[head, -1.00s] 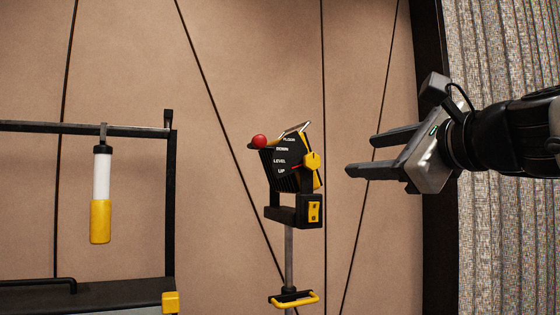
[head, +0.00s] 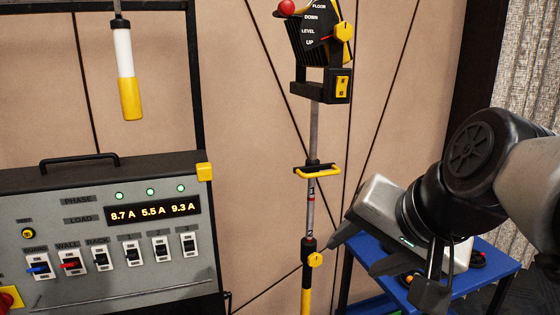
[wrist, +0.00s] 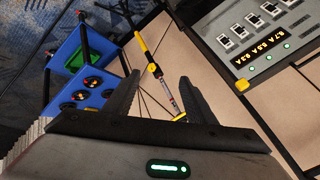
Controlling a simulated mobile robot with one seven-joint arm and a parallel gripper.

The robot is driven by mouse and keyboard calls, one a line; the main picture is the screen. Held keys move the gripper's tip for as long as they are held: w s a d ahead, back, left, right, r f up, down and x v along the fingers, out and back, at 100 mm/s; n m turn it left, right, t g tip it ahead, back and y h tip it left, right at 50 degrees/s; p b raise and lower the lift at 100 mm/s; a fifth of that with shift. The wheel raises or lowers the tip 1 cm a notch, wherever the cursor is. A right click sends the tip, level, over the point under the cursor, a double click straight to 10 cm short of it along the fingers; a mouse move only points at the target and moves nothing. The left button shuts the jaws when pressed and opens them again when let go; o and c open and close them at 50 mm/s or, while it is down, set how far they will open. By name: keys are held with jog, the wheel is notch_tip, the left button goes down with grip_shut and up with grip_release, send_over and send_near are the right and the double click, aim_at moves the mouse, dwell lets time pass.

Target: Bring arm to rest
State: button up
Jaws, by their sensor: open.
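My gripper (head: 350,252) is at the lower right of the head view, pointing down and to the left, in front of a blue cart. Its two dark fingers are apart with nothing between them. In the wrist view the fingers (wrist: 160,100) also stand apart and empty. The arm is bent, with its rounded black joint and pale link at the right edge of the head view.
A stand with a black lever head (head: 322,45) and yellow knobs rises left of my gripper. A grey power panel (head: 110,262) with switches is at the left. The blue cart (head: 479,291) is behind my gripper. A white-and-yellow cylinder (head: 126,75) hangs above the panel.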

jog(key=s+d+f+n+g+h, duration=0.2)
jog(key=s+f+n, duration=0.3)
jog(key=f, duration=0.2)
jog(key=shift+s+f+n, duration=0.2)
jog(key=shift+s+n, duration=0.1)
jog(key=shift+n, duration=0.1)
jog(key=shift+d, duration=0.1)
dwell(1.0)
